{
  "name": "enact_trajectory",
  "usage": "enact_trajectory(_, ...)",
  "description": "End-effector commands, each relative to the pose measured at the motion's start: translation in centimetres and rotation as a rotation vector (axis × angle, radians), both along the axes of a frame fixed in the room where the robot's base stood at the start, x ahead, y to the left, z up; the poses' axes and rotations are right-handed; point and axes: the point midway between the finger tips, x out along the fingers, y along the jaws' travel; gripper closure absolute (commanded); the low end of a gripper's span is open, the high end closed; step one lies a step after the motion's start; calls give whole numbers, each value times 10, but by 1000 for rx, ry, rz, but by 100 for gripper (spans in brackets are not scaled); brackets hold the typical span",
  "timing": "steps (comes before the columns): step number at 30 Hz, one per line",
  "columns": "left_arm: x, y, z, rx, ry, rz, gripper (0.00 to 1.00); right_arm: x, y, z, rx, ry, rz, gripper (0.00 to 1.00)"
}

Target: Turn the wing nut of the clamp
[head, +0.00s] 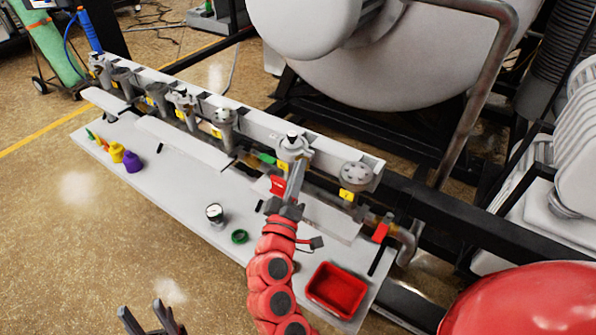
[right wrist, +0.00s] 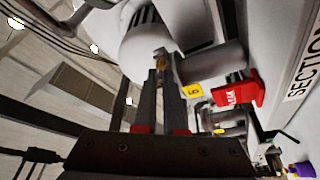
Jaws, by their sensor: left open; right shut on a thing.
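My right gripper (head: 298,168) reaches up from the bottom of the head view to a grey valve fitting (head: 292,147) on the manifold. In the right wrist view its two dark fingers (right wrist: 162,74) are close together and shut on a small metal piece with a brass-coloured part (right wrist: 161,62), which appears to be the wing nut of the clamp. The fingers hide much of it, and the clamp's shape is hard to make out. My left gripper (head: 152,320) is open and empty at the bottom edge of the head view, away from the bench.
A red tag (right wrist: 240,90) and a yellow tag (right wrist: 192,91) hang beside the fingers. The white bench (head: 180,195) carries a red tray (head: 337,289), a green ring (head: 240,237) and a small round canister (head: 215,213). Several other valves line the manifold.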

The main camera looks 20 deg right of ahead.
Motion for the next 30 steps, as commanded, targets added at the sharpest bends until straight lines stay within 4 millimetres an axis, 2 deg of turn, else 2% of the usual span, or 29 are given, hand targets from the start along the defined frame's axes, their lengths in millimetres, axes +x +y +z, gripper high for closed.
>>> enact_trajectory(8, 0, 0, -6, 0, 0, 0, 50, 0, 0, -3, 6, -8, 0, 100)
enact_trajectory(14, 0, 0, -35, 0, 0, 0, 50, 0, 0, -10, 46, -57, -1, 100)
enact_trajectory(20, 0, 0, -88, 0, 0, 0, 50, 1, 1, -16, 128, -169, 1, 100)
enact_trajectory(30, 0, 0, -196, 0, 0, 0, 50, 2, 2, -19, 330, -419, -1, 100)
